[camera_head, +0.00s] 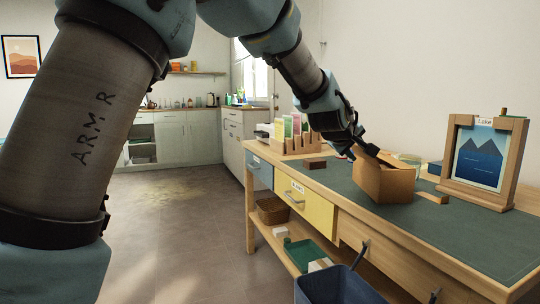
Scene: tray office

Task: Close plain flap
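A brown open-topped box (384,186) stands on the dark green mat (450,229) of the wooden desk. A flap (388,158) shows along its top edge, tilted rather than flat; I cannot tell whether it is the plain one. My gripper (352,153) is at the upper left of the box, close to its rim. The finger gap is too small and dark to read, and I cannot tell whether it touches the flap. The inside of the box is mostly hidden.
A framed mountain picture (481,155) in a wooden stand is right of the box. A wooden rack (298,143) and a dark block (314,163) are to the left. A yellow drawer (305,208) is below. A blue bin (338,287) stands in front.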

